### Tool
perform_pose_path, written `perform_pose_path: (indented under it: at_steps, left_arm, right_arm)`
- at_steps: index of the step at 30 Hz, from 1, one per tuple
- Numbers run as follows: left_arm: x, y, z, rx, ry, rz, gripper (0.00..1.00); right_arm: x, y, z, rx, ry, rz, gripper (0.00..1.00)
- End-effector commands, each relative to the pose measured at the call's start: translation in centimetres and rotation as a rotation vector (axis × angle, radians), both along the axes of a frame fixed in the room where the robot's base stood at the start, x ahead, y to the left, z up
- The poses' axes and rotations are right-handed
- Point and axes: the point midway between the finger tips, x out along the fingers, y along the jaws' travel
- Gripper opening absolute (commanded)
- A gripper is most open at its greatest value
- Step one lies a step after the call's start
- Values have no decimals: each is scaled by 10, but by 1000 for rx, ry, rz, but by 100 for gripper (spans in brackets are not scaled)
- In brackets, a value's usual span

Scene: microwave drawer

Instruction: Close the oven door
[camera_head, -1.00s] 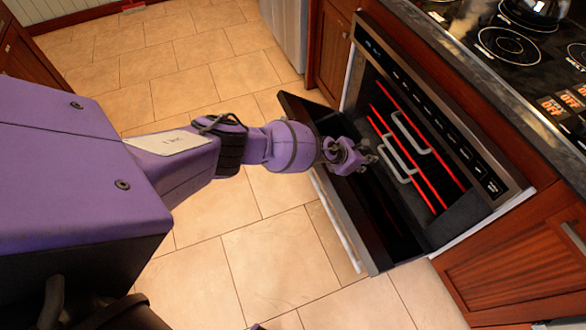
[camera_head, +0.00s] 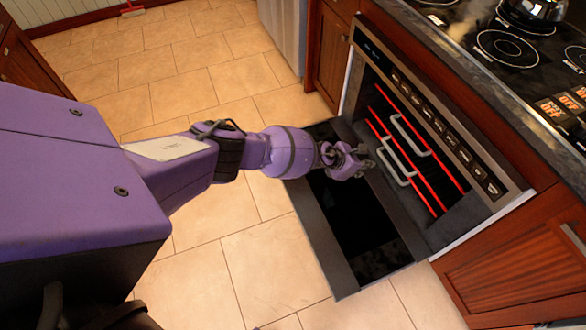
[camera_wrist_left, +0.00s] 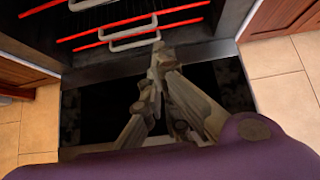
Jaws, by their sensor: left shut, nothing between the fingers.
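The oven (camera_head: 425,130) stands open under the counter, with red-edged racks and two grey handles inside its cavity. Its door (camera_head: 367,254) is folded down and lies about flat, low over the floor, its dark inner side facing up. My left gripper (camera_head: 368,162) is over the door near the cavity opening, fingers pointing toward the racks. In the left wrist view the gripper (camera_wrist_left: 157,62) shows with its fingers together and nothing between them, above the dark door panel (camera_wrist_left: 90,115). I cannot tell whether it touches the door. My right gripper is not in view.
A stovetop (camera_head: 500,50) with a kettle (camera_head: 537,10) is on the counter above the oven. Wooden cabinets (camera_head: 510,260) flank the oven. The tiled floor (camera_head: 200,270) in front is clear.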

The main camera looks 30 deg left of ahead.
Motion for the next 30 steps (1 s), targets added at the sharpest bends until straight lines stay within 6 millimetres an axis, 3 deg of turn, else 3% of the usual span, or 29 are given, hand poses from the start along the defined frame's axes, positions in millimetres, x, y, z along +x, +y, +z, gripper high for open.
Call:
perform_pose_path:
  at_steps: [11,14,19,20,21,24,30]
  left_arm:
    - [2,0,-1,0,-2,0,0]
    - [0,1,-12,-1,0,1,0]
    - [-6,6,-48,-1,6,4,0]
    - [-9,9,-50,0,6,5,0]
    - [-16,18,-33,2,1,4,0]
    - [-29,31,-16,1,-9,5,0]
    - [-58,52,-5,-1,-8,4,0]
  right_arm:
    - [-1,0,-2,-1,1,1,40]
    - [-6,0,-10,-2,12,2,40]
    - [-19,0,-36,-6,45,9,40]
    - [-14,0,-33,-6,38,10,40]
    - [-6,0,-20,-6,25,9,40]
    - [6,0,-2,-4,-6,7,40]
    - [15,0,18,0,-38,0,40]
